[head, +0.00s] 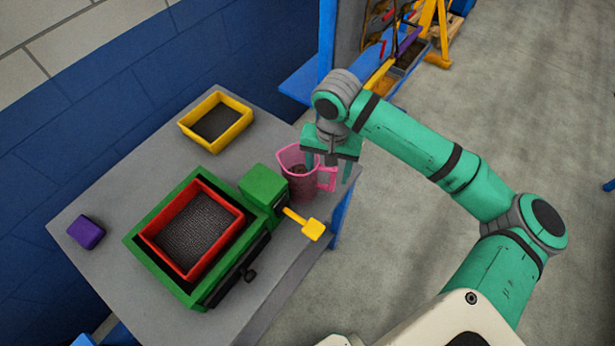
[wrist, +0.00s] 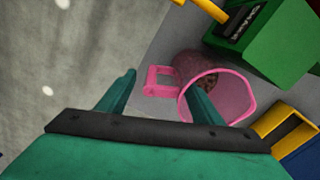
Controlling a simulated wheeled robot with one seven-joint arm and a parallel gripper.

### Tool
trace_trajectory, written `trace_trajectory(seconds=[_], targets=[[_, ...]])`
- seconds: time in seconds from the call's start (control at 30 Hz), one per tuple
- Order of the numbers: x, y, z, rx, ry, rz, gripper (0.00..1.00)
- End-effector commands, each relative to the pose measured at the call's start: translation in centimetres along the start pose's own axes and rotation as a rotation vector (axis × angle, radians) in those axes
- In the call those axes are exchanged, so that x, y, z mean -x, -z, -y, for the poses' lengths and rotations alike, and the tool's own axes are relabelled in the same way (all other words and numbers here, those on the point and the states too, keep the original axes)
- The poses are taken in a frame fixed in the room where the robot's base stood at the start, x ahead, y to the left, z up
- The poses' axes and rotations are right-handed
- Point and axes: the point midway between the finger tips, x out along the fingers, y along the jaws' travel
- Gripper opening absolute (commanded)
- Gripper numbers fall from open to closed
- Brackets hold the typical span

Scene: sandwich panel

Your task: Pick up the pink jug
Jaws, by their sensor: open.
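The pink jug (head: 297,178) stands upright near the right edge of the grey table (head: 160,165), with its handle (head: 327,179) toward the right. It is see-through and something dark shows in its lower part. My gripper (head: 328,168) is open above the jug's handle side. In the wrist view, the jug (wrist: 222,92) lies ahead of my gripper (wrist: 163,88). One finger overlaps the jug's opening and the other is out beyond the handle (wrist: 160,82), so the handle shows between the fingers. I cannot tell whether a finger touches the jug.
A green machine (head: 262,184) holding a red tray (head: 150,235) stands beside the jug, with a yellow lever (head: 312,229) sticking out near it. A yellow tray (head: 241,107) stands at the back, and a purple block (head: 87,233) lies at the left.

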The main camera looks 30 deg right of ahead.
Motion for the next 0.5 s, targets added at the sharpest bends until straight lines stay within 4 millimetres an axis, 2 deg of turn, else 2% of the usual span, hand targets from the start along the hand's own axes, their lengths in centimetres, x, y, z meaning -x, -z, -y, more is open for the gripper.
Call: trace_trajectory(seconds=[0.23,0.5], targets=[[-1.6,0.1,0.1,0.001,-0.001,0.0,0.6],[-5.2,0.3,0.0,0.0,-0.001,-0.001,0.6]])
